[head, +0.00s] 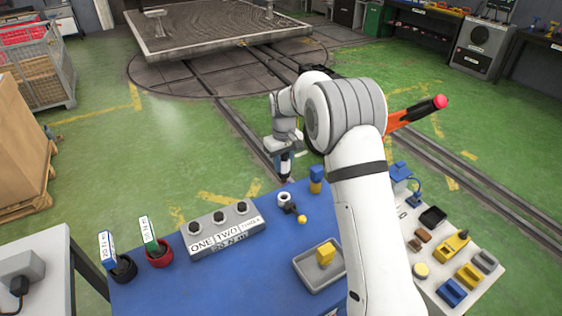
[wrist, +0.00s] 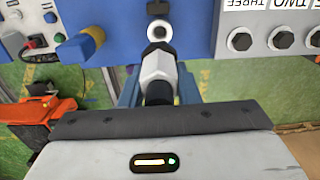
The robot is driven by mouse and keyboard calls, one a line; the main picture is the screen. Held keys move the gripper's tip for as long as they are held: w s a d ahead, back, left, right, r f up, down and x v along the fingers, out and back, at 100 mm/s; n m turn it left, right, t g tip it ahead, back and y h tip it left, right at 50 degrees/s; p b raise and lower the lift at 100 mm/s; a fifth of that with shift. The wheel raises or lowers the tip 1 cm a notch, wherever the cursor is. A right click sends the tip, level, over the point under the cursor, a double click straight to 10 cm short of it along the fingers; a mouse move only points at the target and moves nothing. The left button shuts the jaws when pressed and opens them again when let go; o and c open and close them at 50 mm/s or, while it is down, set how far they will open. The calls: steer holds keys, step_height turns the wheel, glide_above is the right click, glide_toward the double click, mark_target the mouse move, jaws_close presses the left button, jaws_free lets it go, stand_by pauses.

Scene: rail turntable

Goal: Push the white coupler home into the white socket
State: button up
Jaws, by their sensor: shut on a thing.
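The white coupler (wrist: 157,70) has a faceted white body and a dark front end. It shows in the wrist view, pointing away from my gripper. My gripper (wrist: 157,88) is shut on it, a finger at each side. In the head view my gripper (head: 285,172) hangs near the far edge of the blue table. The white socket (head: 284,198) is a white ring with a dark centre on that edge. In the wrist view the socket (wrist: 158,30) lies straight beyond the coupler's front, partly covered by it. I cannot tell how wide any gap between them is.
A blue and yellow part (head: 316,180) stands right of the socket. A yellow-knobbed black piece (head: 301,219) is just nearer. A grey tray (head: 309,277) holds a yellow block. Bare blue tabletop (head: 240,280) lies left of the tray.

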mark_target(283, 176)
steer(key=shift+s+f+b, duration=0.1)
steer(key=shift+f+b, duration=1.75)
steer(key=shift+f, duration=1.05)
steer(key=shift+f+b, duration=1.6)
steer(key=shift+f, duration=0.6)
steer(key=o, duration=1.1)
steer(key=shift+o, duration=0.2)
steer(key=shift+r+b, duration=0.55)
steer(key=shift+r, duration=3.35)
